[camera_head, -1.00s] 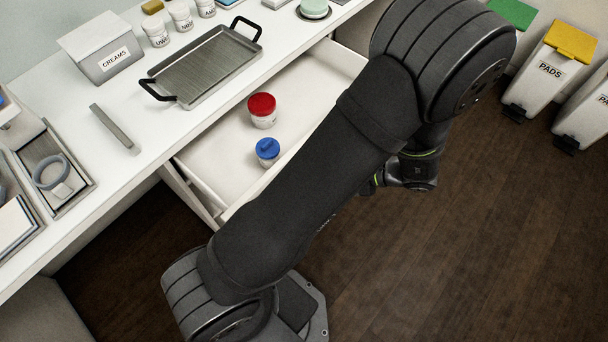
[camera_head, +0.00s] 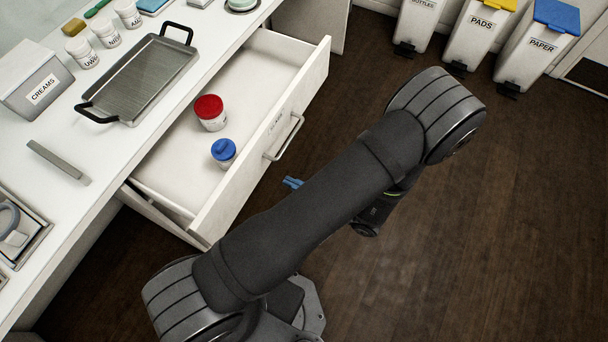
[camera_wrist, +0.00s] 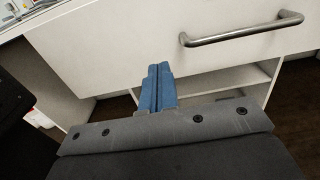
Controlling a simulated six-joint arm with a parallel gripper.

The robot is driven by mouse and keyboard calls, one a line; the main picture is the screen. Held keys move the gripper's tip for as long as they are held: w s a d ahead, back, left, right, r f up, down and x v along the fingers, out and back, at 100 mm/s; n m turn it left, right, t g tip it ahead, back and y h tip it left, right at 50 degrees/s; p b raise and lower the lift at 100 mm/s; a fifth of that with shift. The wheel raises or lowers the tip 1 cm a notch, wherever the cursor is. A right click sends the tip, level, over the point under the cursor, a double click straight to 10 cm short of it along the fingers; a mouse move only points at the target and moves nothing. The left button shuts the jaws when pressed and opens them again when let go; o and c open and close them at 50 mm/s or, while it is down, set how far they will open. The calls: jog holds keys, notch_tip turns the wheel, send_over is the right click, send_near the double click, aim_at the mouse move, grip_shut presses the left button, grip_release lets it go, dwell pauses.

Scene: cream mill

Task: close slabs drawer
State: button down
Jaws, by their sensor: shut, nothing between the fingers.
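The slabs drawer (camera_head: 258,148) is pulled out from the white counter. A red-lidded jar (camera_head: 210,113) and a blue-lidded jar (camera_head: 224,152) stand inside it. Its metal bar handle (camera_head: 285,138) is on the front panel, with a small label above it too small to read surely. In the wrist view the handle (camera_wrist: 242,32) is at the upper right, across the white front (camera_wrist: 120,45). My gripper (camera_head: 292,182) has blue fingers and is shut and empty, in front of the drawer and below the handle in the picture. The fingers (camera_wrist: 157,88) point toward the front; contact cannot be told.
On the counter are a metal tray (camera_head: 140,80), a CREAMS box (camera_head: 38,85), several white jars and a grey bar (camera_head: 58,162). Labelled bins, including PADS (camera_head: 478,32) and PAPER (camera_head: 535,50), stand at the back right. The dark floor at right is clear.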

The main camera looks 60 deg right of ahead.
send_near(234, 156)
jog(key=shift+d+f, duration=0.1)
jog(key=shift+f, duration=0.2)
jog(key=shift+w, duration=0.1)
jog(key=w, duration=2.1)
jog(key=shift+w, duration=0.3)
jog(key=shift+w+r, duration=0.1)
jog(key=shift+w, duration=0.85)
jog(key=shift+s+d, duration=0.1)
jog(key=s, duration=1.4)
jog(key=shift+s, duration=0.2)
jog(key=shift+w, duration=0.1)
